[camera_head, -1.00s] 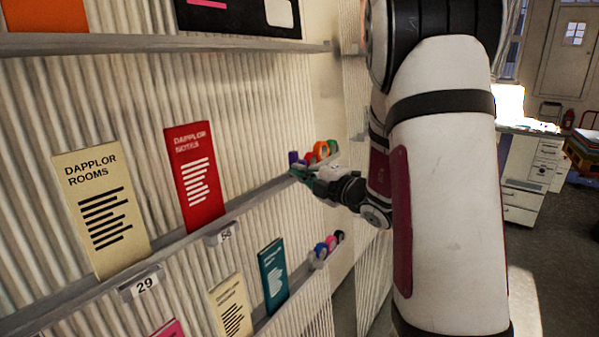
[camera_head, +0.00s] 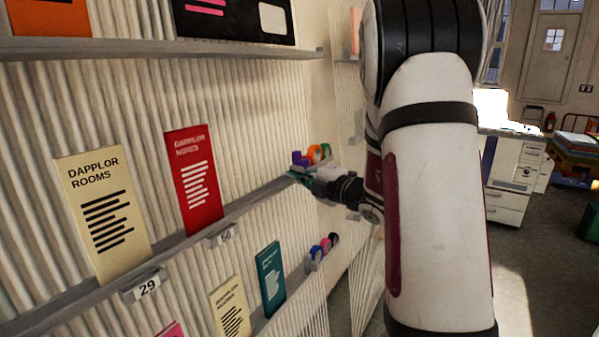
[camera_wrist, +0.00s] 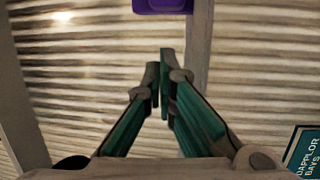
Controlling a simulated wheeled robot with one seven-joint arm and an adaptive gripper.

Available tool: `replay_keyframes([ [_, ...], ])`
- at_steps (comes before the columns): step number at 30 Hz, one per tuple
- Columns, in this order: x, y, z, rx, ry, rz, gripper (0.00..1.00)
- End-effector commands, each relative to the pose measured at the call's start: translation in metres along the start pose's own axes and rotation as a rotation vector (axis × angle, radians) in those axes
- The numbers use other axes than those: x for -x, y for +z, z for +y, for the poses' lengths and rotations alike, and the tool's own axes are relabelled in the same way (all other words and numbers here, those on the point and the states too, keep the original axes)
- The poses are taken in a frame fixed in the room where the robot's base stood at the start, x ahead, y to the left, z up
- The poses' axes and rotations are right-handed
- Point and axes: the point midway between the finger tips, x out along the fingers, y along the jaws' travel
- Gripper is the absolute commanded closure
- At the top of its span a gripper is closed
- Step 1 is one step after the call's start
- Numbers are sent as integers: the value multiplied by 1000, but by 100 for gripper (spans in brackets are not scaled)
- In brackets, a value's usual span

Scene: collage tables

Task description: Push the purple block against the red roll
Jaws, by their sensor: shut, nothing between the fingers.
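The purple block (camera_head: 296,157) is small at the far end of the middle shelf in the head view. In the wrist view the purple block (camera_wrist: 163,5) is cut off by the top edge, beyond my fingertips and apart from them. My gripper (camera_head: 294,176) is at the shelf's front edge, just below the block. In the wrist view my gripper (camera_wrist: 158,77) has its teal fingers together with nothing between them. I cannot make out the red roll now; it may be hidden among the small items by the block.
An orange roll (camera_head: 314,153) and a green roll (camera_head: 326,150) stand right of the block. The middle shelf (camera_head: 255,200) also bears a red booklet (camera_head: 194,180) and a cream booklet (camera_head: 103,213). A lower shelf holds several rolls (camera_head: 323,247) and a teal booklet (camera_head: 271,279).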

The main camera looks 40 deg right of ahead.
Motion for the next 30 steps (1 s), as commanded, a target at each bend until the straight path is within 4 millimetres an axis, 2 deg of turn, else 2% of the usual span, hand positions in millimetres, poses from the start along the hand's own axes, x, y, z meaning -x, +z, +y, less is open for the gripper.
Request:
replay_keyframes([
  [2,2,-1,0,-1,-1,-1,100],
  [19,88,0,0,1,0,-4,100],
  [24,100,-1,0,0,0,-2,100],
  [30,102,-1,0,0,0,0,100],
])
